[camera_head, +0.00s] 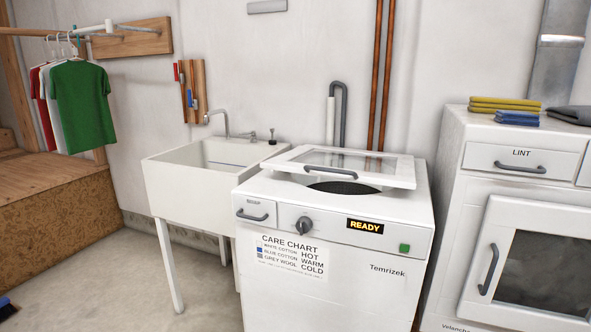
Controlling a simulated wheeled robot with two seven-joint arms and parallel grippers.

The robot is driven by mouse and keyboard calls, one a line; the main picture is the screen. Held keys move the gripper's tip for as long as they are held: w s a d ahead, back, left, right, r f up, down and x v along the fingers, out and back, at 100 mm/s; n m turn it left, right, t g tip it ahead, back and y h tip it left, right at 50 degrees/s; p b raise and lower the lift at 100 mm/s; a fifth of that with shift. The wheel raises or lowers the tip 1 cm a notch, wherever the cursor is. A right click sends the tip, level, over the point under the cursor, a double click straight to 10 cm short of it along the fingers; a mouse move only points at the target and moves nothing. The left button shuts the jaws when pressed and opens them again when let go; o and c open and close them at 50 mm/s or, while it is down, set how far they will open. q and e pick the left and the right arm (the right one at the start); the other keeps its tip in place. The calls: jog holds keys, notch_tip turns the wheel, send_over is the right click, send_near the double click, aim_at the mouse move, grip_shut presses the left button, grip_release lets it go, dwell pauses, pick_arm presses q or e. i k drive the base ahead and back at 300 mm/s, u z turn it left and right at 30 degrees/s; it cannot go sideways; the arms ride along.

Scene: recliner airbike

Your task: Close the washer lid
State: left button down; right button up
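The white washer (337,284) stands in the middle front of the head view, with a "READY" display on its front panel. Its lid (384,164), white with a clear window and a grey handle (330,171), is on top at the back. The lid is raised part way, its front edge above the washer's top. The dark drum opening (343,187) shows below that edge; the rest of the opening lies behind the lid. Neither of my grippers is in view.
A white sink (187,190) with a faucet stands just left of the washer. A dryer (467,220) with folded cloths (505,103) on top stands to the right. Shirts (82,105) hang at the far left. Floor at the lower left is mostly clear.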

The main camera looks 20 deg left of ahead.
aim_at(404, 176)
jog(key=z, duration=0.45)
jog(key=i, duration=0.85)
jog(key=z, duration=0.1)
